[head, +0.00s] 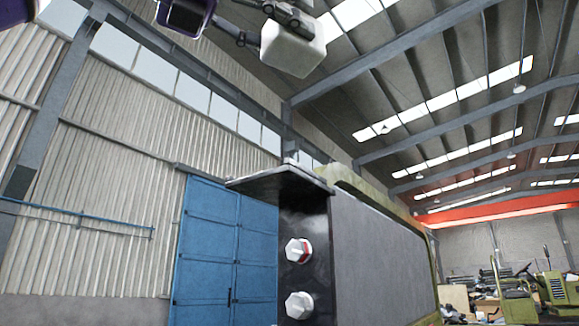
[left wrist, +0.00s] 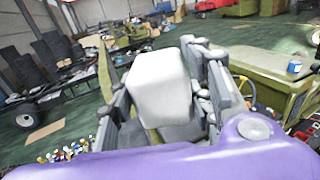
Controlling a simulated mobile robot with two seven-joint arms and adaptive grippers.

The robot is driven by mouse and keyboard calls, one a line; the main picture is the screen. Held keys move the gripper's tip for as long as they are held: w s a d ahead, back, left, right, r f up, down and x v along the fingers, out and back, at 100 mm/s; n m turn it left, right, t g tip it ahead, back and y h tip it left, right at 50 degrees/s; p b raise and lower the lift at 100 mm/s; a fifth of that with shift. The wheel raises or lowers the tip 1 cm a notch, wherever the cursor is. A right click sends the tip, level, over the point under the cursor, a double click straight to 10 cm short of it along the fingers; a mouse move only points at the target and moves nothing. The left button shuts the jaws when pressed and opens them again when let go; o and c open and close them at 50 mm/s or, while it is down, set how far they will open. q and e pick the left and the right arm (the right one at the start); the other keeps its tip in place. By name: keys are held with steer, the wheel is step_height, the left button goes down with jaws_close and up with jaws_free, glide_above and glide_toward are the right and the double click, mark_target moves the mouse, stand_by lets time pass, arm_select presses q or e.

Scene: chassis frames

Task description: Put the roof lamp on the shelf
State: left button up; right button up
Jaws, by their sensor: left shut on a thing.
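The roof lamp, a white rounded block (head: 293,50), is high up at the top of the head view. My left gripper (head: 266,24) is shut on it, with grey fingers on its near sides. In the left wrist view the pale lamp (left wrist: 160,85) sits between the two fingers of the left gripper (left wrist: 168,92). The lamp hangs in the air, apart from other things. A dark flat ledge (head: 280,179) juts out at the top of a grey block below it; I cannot tell whether this is the shelf. My right gripper is not in view.
The grey block (head: 380,260) has two white hexagonal bolts on its dark end. A blue door (head: 225,245) stands behind. In the left wrist view a green vehicle body (left wrist: 265,90) is at the right, and small coloured pieces (left wrist: 62,152) lie at lower left.

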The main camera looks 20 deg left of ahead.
arm_select(q)
steer(key=w+a+f, duration=0.1)
steer(key=w+f, duration=0.1)
steer(key=w, duration=0.1)
steer(key=w+a+f, duration=0.2)
steer(key=w+f, duration=0.1)
steer(key=w, duration=0.1)
steer(key=w+a+f, duration=0.2)
steer(key=w, duration=0.1)
steer(key=shift+w+f, duration=0.3)
steer(key=shift+f, duration=0.1)
steer(key=shift+w+a+f, duration=0.25)
steer(key=shift+w+f, duration=0.1)
steer(key=shift+f, duration=0.1)
steer(key=f, duration=0.1)
steer(key=f+p, duration=0.1)
steer(key=f, duration=0.1)
steer(key=shift+w, duration=0.3)
steer(key=shift+a+f, duration=0.1)
steer(key=shift+f, duration=0.3)
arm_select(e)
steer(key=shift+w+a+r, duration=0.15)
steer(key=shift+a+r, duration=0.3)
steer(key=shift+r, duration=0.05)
arm_select(q)
steer(key=o, duration=1.6)
steer(key=shift+f, duration=0.2)
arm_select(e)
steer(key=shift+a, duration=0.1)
